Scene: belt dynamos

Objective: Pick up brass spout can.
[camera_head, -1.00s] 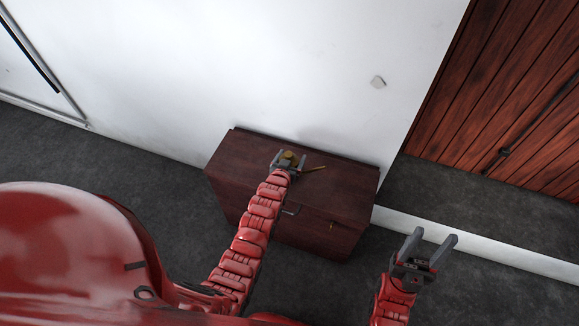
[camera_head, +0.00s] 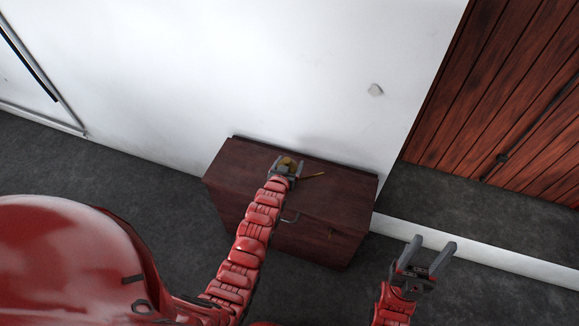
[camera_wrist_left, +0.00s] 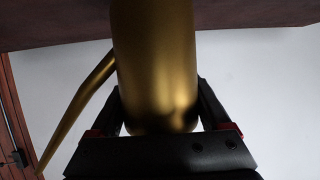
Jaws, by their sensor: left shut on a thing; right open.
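The brass spout can (camera_head: 289,161) is at the top of the dark red wooden chest in the head view, mostly hidden by my left gripper (camera_head: 287,166). Its thin spout (camera_head: 313,175) sticks out to the right. In the left wrist view the can's gold cylindrical body (camera_wrist_left: 155,65) stands between the two fingers of my left gripper (camera_wrist_left: 160,110), which is shut on it. The spout (camera_wrist_left: 80,112) slants down to the left there. Whether the can touches the chest is unclear. My right gripper (camera_head: 428,258) is open and empty, out to the right of the chest.
The chest (camera_head: 230,180) stands against the white wall (camera_head: 250,70), with a handle and a latch on its front. A red plank door (camera_head: 500,100) is at the right. Dark grey floor (camera_head: 90,170) is clear left of the chest.

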